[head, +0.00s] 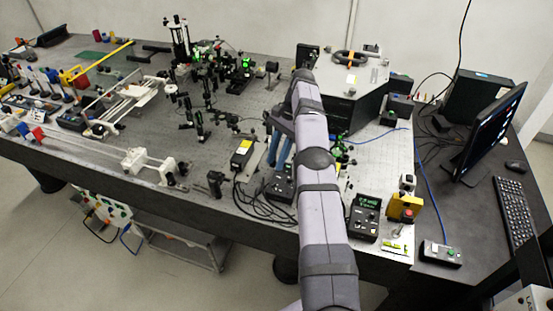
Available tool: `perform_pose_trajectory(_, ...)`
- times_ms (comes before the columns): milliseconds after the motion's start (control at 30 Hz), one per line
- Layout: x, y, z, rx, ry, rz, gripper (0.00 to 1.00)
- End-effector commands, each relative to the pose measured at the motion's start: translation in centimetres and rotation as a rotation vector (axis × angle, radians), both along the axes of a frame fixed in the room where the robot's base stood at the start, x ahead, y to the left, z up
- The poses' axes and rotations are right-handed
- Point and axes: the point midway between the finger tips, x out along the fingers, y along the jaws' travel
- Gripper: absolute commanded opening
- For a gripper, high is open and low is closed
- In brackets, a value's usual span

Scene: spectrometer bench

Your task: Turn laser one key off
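I cannot make out the laser one key; it is too small or hidden. A dark control box (278,190) with knobs sits on the optical table, partly behind my arm. A similar box (364,216) with a lit green display stands right of the arm. A black laser-like unit (242,153) with a yellow label lies left of the arm. The blue-grey end of my arm, with my gripper (277,160), comes down just above the left control box, partly covered by my arm. Whether it touches the box or is open cannot be seen.
A yellow box with a red button (404,207) stands near the table's right front edge. A small button box (440,253), monitor (492,132) and keyboard (516,212) are on the right desk. Black cables (262,208) lie by the left control box. Optics crowd the table's back.

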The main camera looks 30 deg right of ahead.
Motion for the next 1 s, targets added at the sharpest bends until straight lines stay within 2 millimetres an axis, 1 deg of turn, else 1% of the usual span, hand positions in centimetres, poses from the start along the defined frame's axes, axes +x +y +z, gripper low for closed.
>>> perform_pose_trajectory(100, 0.2, 0.4, -0.6, -0.001, -0.001, 0.008, 0.24)
perform_pose_trajectory(167, 0.5, 0.9, -0.6, -0.006, -0.013, 0.019, 0.24)
perform_pose_trajectory(233, 1.4, 1.5, 0.5, -0.023, -0.05, 0.036, 0.24)
perform_pose_trajectory(300, 2.2, 2.3, 2.2, -0.042, -0.095, 0.055, 0.24)
perform_pose_trajectory(367, 2.5, 3.1, 3.6, -0.053, -0.122, 0.071, 0.24)
perform_pose_trajectory(433, 2.3, 4.3, 4.7, -0.062, -0.129, 0.092, 0.24)
perform_pose_trajectory(500, 1.5, 5.3, 5.4, -0.078, -0.117, 0.11, 0.24)
perform_pose_trajectory(567, 0.8, 5.8, 5.5, -0.1, -0.106, 0.118, 0.24)
perform_pose_trajectory(667, -0.3, 5.9, 4.9, -0.148, -0.086, 0.115, 0.24)
perform_pose_trajectory(767, -1.3, 5.1, 3.5, -0.203, -0.061, 0.097, 0.24)
perform_pose_trajectory(833, -2.0, 4.3, 1.9, -0.238, -0.041, 0.082, 0.24)
perform_pose_trajectory(900, -2.6, 3.5, -0.4, -0.271, -0.018, 0.071, 0.24)
perform_pose_trajectory(967, -2.8, 2.8, -2.0, -0.304, -0.015, 0.06, 0.24)
perform_pose_trajectory(1000, -2.5, 2.3, -2.6, -0.327, -0.026, 0.052, 0.24)
